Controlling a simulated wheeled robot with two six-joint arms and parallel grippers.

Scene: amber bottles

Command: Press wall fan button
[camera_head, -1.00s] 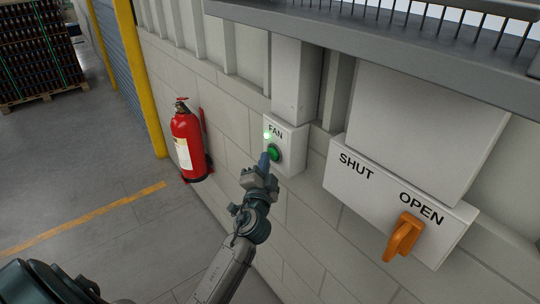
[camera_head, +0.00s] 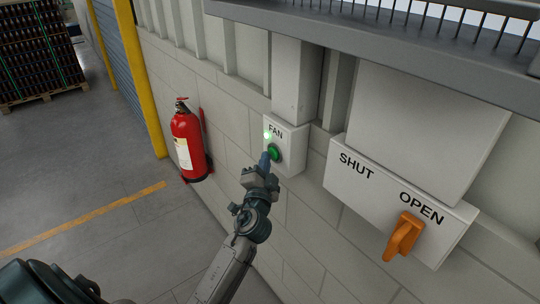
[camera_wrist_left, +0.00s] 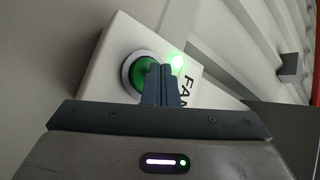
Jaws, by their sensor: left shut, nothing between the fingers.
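The white fan box (camera_head: 291,144) is mounted on the wall and labelled FAN. Its round green button (camera_head: 275,152) sits low on its front face, with a small green light (camera_head: 267,135) lit above it. My left gripper (camera_head: 265,160) is shut and empty, its fingertips right at the button's lower left. In the left wrist view, the shut fingers (camera_wrist_left: 160,72) overlap the right part of the green button (camera_wrist_left: 133,72); whether they touch it I cannot tell. The lit light (camera_wrist_left: 177,61) also shows there. My right gripper is not in view.
A red fire extinguisher (camera_head: 189,142) hangs on the wall to the left. A SHUT/OPEN panel (camera_head: 372,192) with an orange handle (camera_head: 403,236) is to the right. A grey ledge (camera_head: 390,50) juts out above. A yellow post (camera_head: 139,78) stands farther left.

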